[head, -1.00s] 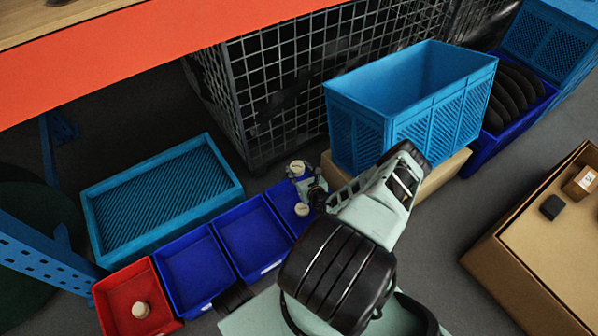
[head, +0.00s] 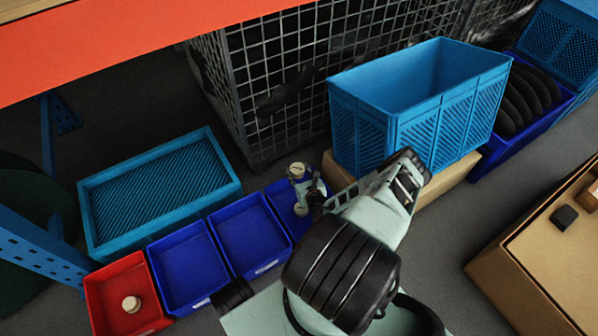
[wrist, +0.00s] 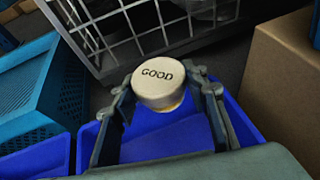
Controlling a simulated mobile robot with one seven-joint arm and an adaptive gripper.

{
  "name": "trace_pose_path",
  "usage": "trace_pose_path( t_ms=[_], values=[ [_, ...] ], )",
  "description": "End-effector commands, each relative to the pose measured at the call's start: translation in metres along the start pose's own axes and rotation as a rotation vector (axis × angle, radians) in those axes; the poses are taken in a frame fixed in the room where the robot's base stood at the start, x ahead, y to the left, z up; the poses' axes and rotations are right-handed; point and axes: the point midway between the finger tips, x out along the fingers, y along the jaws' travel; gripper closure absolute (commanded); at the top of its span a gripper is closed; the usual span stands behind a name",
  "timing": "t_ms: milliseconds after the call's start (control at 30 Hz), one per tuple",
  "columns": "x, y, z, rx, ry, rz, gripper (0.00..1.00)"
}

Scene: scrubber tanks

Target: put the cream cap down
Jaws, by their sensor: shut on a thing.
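A round cream cap marked GOOD (wrist: 158,86) sits between the two fingers of my gripper (wrist: 162,92) in the wrist view. My gripper is shut on it. In the head view the held cap (head: 297,170) shows at the tip of my gripper (head: 303,183), over the rightmost of three small blue bins (head: 281,199). I cannot tell its exact height above the bin. A second cream cap (head: 300,209) shows just below my gripper, seemingly in that same bin. Another cream cap (head: 131,304) lies in the red bin (head: 103,290). My gripper partly hides the rightmost bin.
Two empty blue bins (head: 247,226) stand left of it. A low light-blue crate (head: 92,217) lies behind them. A wire cage (head: 262,100) rises behind. A tall blue crate (head: 360,120) on a cardboard box (head: 447,180) stands close to the right.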

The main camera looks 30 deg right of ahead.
Motion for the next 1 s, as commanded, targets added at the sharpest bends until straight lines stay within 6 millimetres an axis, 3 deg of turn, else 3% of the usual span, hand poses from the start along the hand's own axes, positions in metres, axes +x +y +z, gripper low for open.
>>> trace_pose_path(
  t_ms=[600, 633, 767, 1000],
  values=[
    [0.004, 0.0, -0.011, 0.0, 0.0, 0.001, 0.75],
    [0.004, 0.0, -0.011, 0.0, 0.0, 0.001, 0.57],
    [0.004, 0.0, -0.011, 0.0, 0.0, 0.001, 0.43],
    [0.004, 0.0, -0.011, 0.0, 0.0, 0.001, 0.42]
  ],
)
